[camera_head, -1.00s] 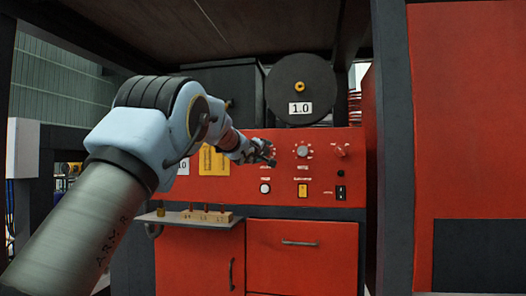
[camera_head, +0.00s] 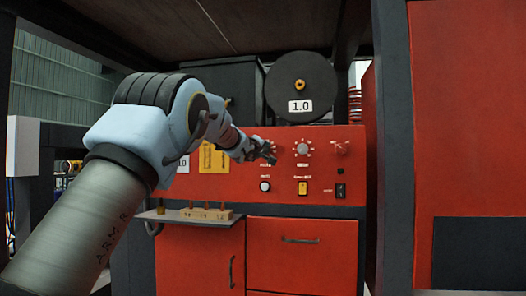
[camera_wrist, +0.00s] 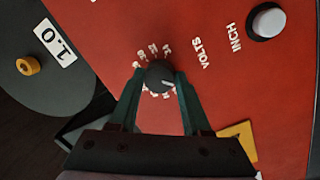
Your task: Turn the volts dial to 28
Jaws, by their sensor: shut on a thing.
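The red control panel (camera_head: 330,180) stands ahead of me. In the wrist view, the dark round volts dial (camera_wrist: 158,75) has a pale pointer line and a ring of white numbers around it, with the word VOLTS beside it. The numbers are too small to read surely. My gripper (camera_wrist: 160,84) has its two green fingers closed on either side of the dial, gripping it. In the head view, my gripper (camera_head: 268,153) is at the left dial of the panel and hides most of it.
A second, grey dial (camera_head: 302,149) and a red knob (camera_head: 341,148) sit to the right. Below are a white INCH button (camera_wrist: 268,22), a yellow switch (camera_head: 303,188) and a black switch (camera_head: 341,190). A black spool (camera_head: 300,75) marked 1.0 stands above. A shelf (camera_head: 170,215) juts out below left.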

